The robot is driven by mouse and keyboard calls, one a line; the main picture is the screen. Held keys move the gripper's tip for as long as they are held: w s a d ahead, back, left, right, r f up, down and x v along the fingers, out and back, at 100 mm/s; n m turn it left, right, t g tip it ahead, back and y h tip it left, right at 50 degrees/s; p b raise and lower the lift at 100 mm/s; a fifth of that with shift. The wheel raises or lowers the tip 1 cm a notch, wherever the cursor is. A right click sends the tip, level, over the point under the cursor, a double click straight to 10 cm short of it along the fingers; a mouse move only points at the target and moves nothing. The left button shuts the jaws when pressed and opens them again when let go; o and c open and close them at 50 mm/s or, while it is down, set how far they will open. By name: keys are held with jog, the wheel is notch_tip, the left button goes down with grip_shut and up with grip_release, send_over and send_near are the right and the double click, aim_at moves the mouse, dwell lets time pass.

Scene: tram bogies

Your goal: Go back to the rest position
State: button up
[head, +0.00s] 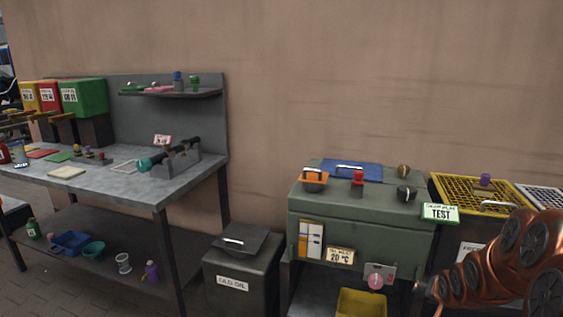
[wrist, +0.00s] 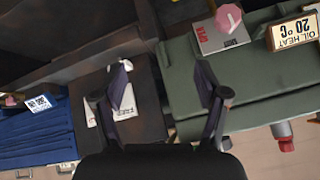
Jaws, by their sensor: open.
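My gripper (wrist: 166,88) shows in the wrist view with its two dark fingers spread apart and nothing between them. It hangs in front of a dark cabinet face and the edge of the green cabinet (wrist: 240,85). In the head view my copper-coloured arm reaches in at the lower right, beside the green cabinet (head: 360,216). The gripper's fingertips do not show clearly in the head view.
A yellow bin (head: 361,303) is below. The workbench (head: 120,180) stands left, with a waste-oil bin (head: 240,265) between. A yellow grate (head: 470,198) is right.

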jog(key=s+a+r+n+g+y, duration=0.1)
jog(key=s+a+r+n+g, duration=0.15)
jog(key=s+a, duration=0.8)
jog(key=s+a+r+n+g, duration=0.2)
jog(key=s+a+r+g, duration=0.3)
jog(key=s, duration=1)
jog(key=s+a+r+n+g+y, duration=0.1)
jog(key=s+a+n+g, duration=0.2)
jog(key=s+a, duration=0.8)
notch_tip(320, 180, up, 13)
jog(key=d+t+p, duration=0.1)
jog(key=d+p, duration=0.1)
jog(key=p, duration=1)
jog(key=shift+s+d+p, duration=0.2)
jog(key=shift+s+p, duration=0.15)
